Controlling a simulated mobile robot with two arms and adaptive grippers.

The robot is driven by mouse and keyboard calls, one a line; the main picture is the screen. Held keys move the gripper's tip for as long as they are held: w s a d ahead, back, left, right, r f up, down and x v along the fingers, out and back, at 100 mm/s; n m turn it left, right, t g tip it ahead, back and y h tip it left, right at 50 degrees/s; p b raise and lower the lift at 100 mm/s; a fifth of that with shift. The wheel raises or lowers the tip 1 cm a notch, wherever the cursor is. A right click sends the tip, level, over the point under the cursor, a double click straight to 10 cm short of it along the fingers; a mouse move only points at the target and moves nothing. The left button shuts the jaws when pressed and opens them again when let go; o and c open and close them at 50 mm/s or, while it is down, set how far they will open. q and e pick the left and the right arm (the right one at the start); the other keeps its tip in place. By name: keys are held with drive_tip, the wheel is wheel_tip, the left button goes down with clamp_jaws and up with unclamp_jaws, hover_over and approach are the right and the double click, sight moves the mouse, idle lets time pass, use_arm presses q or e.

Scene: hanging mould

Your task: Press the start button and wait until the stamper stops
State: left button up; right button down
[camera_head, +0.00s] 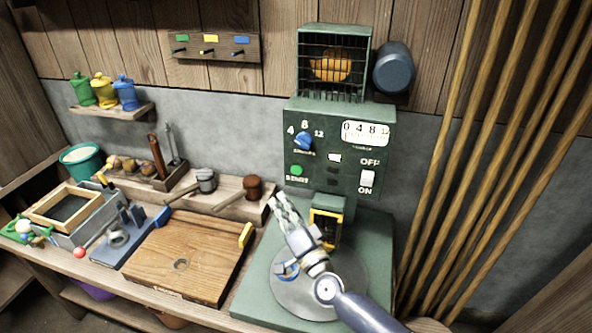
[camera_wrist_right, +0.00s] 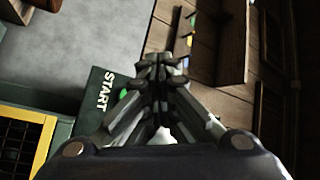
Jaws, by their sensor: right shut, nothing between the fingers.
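The green machine (camera_head: 375,118) stands against the wall. Its green start button (camera_head: 296,170) is at the lower left of the panel, above the START label. In the right wrist view the START label (camera_wrist_right: 106,90) shows on a dark green face, with a bit of green button (camera_wrist_right: 123,94) beside my finger. My right gripper (camera_head: 276,199) is shut and empty, its tips below and left of the button in the head view. It also shows in the right wrist view (camera_wrist_right: 158,60). Contact cannot be told. The stamper is not clearly seen. My left gripper is out of view.
The panel has a blue dial (camera_head: 303,141), a gauge (camera_head: 365,133) and an ON/OFF switch (camera_head: 367,178). A yellow-framed opening (camera_head: 325,226) is above the round plate (camera_head: 283,298). A wooden board (camera_head: 190,255) lies left; poles (camera_head: 490,150) lean right.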

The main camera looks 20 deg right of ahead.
sight(296, 170)
drive_tip(key=shift+w, duration=0.1)
drive_tip(key=shift+w+d+b, duration=0.8)
drive_tip(key=shift+w+b, duration=0.05)
drive_tip(key=shift+w, duration=0.35)
drive_tip(key=shift+w+d+b, duration=0.8)
drive_tip(key=shift+w+d, duration=0.05)
drive_tip(key=shift+w, duration=0.3)
drive_tip(key=shift+w+d+b, duration=0.8)
drive_tip(key=shift+w+b, duration=0.05)
drive_tip(key=shift+w, duration=0.35)
drive_tip(key=shift+w, duration=0.1)
drive_tip(key=shift+w+d, duration=0.25)
